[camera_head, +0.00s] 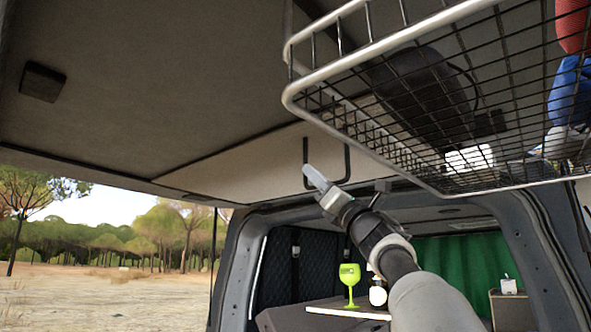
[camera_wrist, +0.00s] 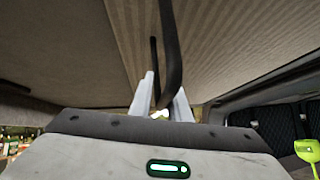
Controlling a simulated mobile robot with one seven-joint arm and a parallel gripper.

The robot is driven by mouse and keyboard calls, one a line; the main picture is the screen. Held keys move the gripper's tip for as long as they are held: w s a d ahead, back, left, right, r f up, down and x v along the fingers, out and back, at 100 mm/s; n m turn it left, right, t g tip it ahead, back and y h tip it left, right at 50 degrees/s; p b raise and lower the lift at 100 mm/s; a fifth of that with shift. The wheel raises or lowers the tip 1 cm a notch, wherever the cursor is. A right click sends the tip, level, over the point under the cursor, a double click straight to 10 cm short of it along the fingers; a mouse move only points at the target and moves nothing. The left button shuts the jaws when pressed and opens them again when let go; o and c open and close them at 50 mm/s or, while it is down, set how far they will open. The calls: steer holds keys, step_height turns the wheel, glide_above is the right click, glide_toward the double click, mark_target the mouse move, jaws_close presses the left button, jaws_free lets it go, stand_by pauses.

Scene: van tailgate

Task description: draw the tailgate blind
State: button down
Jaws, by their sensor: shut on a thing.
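The tailgate blind appears as a beige panel (camera_head: 240,163) on the underside of the raised tailgate; its ribbed face fills the upper right of the wrist view (camera_wrist: 225,45). A thin black U-shaped handle (camera_head: 348,160) hangs from it. My gripper (camera_head: 315,177) reaches up to the handle's left side. In the wrist view the dark handle bar (camera_wrist: 169,45) runs down between my two pale fingers (camera_wrist: 163,104), which are shut on it. The exact contact is partly hidden behind the handle and the gripper body.
A wire basket (camera_head: 370,47) holding several items hangs at upper right, close above my arm. Open ground lies to the left.

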steer(key=shift+w+d+f, duration=0.1)
steer(key=shift+w+d, duration=0.6)
steer(key=shift+w, duration=0.1)
steer(key=c, duration=1.8)
jaws_free()
steer(key=shift+c, duration=0.2)
steer(key=shift+s, duration=0.1)
steer(key=b+v, duration=0.9)
steer(key=v, duration=0.8)
steer(key=shift+b, duration=0.3)
steer(key=shift+d+f, duration=0.1)
steer(key=shift+d, duration=0.05)
